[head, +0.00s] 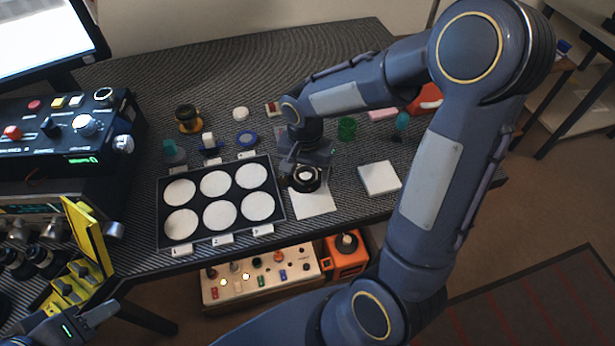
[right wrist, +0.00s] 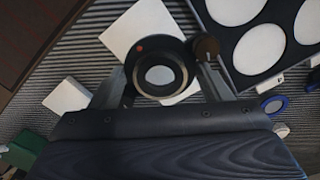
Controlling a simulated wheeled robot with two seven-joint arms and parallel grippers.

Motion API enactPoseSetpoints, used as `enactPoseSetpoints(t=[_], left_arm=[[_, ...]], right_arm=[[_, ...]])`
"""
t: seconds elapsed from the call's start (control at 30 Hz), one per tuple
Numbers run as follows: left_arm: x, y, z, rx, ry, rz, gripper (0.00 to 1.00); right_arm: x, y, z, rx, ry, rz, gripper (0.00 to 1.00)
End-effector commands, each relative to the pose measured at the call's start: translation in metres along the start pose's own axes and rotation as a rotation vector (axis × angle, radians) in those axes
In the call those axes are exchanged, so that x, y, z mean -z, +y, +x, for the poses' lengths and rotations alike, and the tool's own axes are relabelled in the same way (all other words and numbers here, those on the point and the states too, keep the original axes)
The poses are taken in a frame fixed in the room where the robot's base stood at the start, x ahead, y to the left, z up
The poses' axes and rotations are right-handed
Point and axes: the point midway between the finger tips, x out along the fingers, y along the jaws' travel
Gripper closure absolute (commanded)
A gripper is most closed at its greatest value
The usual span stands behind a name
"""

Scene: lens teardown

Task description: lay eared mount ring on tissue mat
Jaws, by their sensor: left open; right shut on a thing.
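The eared mount ring (head: 307,180) is black with an open centre. In the right wrist view the ring (right wrist: 139,80) shows a red dot, and a dark round knob (right wrist: 207,46) sits at its right side. My right gripper (head: 303,170) is shut on the ring, with a finger on either side. The ring is over the upper part of a flat white sheet, the tissue mat (head: 314,205). The mat (right wrist: 143,24) also shows behind the ring in the right wrist view. I cannot tell whether they touch. My left gripper (head: 88,318) is open at the lower left, away from the ring.
A black tray (head: 164,214) with several white round pads lies left of the mat. A thick white square pad (head: 380,178) lies to its right. A blue ring (head: 247,138), a green cylinder (head: 347,128) and other small parts stand behind. The table's front edge is close below the mat.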

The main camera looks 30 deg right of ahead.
Motion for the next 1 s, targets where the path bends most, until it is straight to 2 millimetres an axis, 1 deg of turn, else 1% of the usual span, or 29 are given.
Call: enactPoseSetpoints(t=[0.03, 0.2, 0.3, 0.4, 0.5, 0.77, 0.93, 0.97, 1.0], left_arm=[[0.000, 0.000, 0.000, 0.000, 0.000, 0.000, 0.57], [0.000, 0.000, 0.000, 0.000, 0.000, 0.000, 0.57], [0.000, 0.000, 0.001, 0.000, 0.000, 0.000, 0.57], [-0.001, -0.001, 0.003, 0.000, 0.000, 0.000, 0.57], [-0.002, -0.002, 0.003, 0.000, 0.000, 0.000, 0.57], [-0.002, -0.001, 0.003, 0.000, 0.000, 0.000, 0.57], [-0.004, -0.004, 0.008, 0.000, 0.000, 0.000, 0.57], [-0.003, -0.003, 0.006, 0.000, 0.000, 0.000, 0.57], [-0.003, -0.003, 0.006, 0.000, 0.000, 0.000, 0.57]], right_arm=[[0.005, 0.001, 0.007, -0.001, -0.001, 0.002, 0.57], [0.014, 0.000, 0.016, 0.000, 0.001, 0.000, 0.57], [0.022, 0.001, 0.027, -0.001, -0.001, 0.001, 0.57], [0.020, 0.001, 0.044, -0.002, -0.002, -0.002, 0.57], [0.020, 0.000, 0.053, 0.000, 0.000, -0.001, 0.57], [0.021, 0.000, 0.054, 0.002, 0.002, -0.001, 0.57], [0.021, 0.000, 0.060, 0.001, 0.002, -0.001, 0.57], [0.021, 0.000, 0.058, 0.001, 0.001, -0.001, 0.25], [0.020, 0.000, 0.057, 0.001, 0.001, -0.001, 0.20]])
